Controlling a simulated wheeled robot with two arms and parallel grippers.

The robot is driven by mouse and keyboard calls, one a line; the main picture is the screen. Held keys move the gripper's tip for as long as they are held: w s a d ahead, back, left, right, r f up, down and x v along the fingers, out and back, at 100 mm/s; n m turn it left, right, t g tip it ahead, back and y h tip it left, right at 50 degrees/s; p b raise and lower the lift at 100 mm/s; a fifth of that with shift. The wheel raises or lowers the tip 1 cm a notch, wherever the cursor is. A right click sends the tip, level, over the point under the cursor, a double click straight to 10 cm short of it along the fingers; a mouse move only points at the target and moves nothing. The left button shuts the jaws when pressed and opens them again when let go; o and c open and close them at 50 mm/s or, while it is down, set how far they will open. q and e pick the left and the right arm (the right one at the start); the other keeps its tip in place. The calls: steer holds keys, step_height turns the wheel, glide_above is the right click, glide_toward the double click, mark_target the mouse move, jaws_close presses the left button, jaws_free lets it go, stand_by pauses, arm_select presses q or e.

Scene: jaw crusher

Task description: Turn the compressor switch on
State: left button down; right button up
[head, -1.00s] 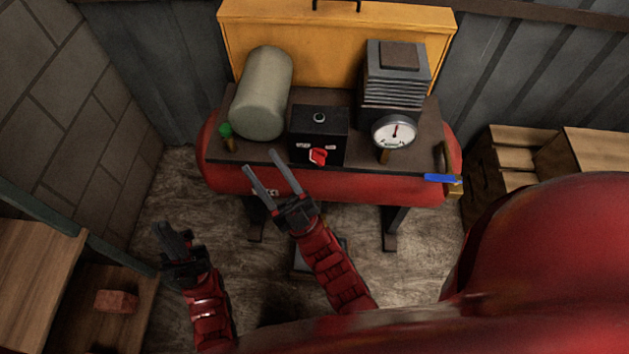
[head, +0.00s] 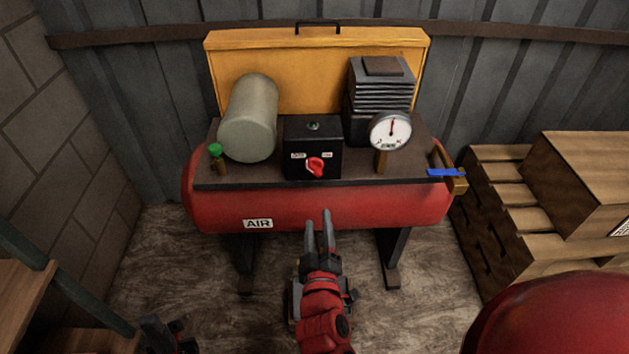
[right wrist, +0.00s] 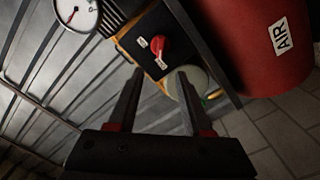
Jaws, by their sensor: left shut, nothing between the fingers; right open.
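The red rotary switch (head: 315,166) is on the front of the black control box (head: 299,168) on the compressor (head: 352,207). A small white label is on either side of it, too small to read. In the right wrist view the switch (right wrist: 161,47) shows just beyond my fingertips, not touched. My right gripper (head: 319,217) is open and empty, in front of and below the switch. Its two fingers also show in the right wrist view (right wrist: 158,75). My left gripper (head: 164,334) is low at the bottom left, partly cut off, shut and empty.
A round pressure gauge (head: 391,131) stands right of the box. A blue-handled valve (head: 445,173) is at the right end, a green-capped fitting (head: 215,152) at the left. Wooden crates (head: 495,195) stand at right, a shelf (head: 22,290) at lower left. Floor before the compressor is clear.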

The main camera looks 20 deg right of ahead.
mark_target(314, 173)
steer(key=x, duration=1.5)
steer(key=shift+w+b, duration=0.3)
steer(key=shift+b, duration=0.1)
jaws_close()
steer(key=shift+f, duration=0.1)
